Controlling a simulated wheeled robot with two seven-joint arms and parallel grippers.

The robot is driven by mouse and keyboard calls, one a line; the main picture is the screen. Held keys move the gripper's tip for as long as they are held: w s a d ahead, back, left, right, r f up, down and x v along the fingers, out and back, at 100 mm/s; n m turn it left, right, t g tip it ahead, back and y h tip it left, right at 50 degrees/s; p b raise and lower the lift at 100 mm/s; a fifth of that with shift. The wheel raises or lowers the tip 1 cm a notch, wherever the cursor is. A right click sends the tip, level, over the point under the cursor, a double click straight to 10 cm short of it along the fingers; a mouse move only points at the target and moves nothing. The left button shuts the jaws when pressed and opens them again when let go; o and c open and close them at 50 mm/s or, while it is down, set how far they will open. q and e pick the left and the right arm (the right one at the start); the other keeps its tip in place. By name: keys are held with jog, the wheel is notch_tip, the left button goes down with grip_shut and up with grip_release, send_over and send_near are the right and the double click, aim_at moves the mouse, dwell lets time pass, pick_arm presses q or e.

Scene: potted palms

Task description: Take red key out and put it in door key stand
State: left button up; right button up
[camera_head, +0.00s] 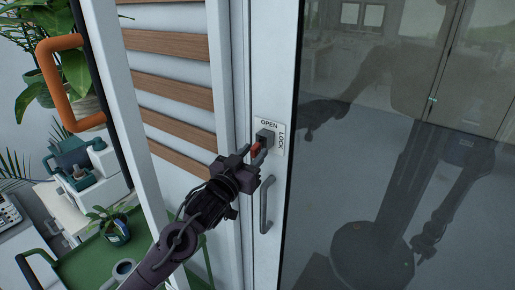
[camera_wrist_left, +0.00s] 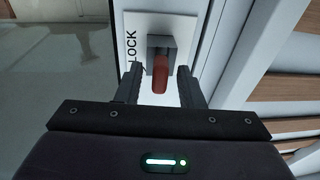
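The red key (camera_head: 256,150) sits in a grey lock block (camera_head: 265,136) on a white plate marked OPEN and LOCK (camera_head: 279,140), on the white door frame. In the left wrist view the red key (camera_wrist_left: 160,80) points out from the lock block (camera_wrist_left: 157,45) towards me. My left gripper (camera_head: 252,156) is at the key. In the left wrist view the fingers of my left gripper (camera_wrist_left: 162,85) stand open on both sides of the key, with gaps visible. My right gripper is not in view. I cannot make out a door key stand.
A grey door handle (camera_head: 266,204) is below the lock. A large glass pane (camera_head: 400,150) to the right reflects my body. Wooden slats (camera_head: 170,90) are left of the frame. A green table (camera_head: 95,262) with a small potted plant (camera_head: 115,228) is at lower left.

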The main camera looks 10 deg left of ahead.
pick_arm(q)
grip_shut()
jog(key=shift+s, duration=0.15)
jog(key=shift+r+p+v, duration=0.1)
jog(key=shift+p+v, duration=0.2)
jog(key=shift+v, duration=0.8)
jog(key=shift+r+p+v, duration=0.15)
jog(key=shift+p+v, duration=0.1)
jog(key=shift+v, duration=0.8)
jog(key=shift+a, duration=0.25)
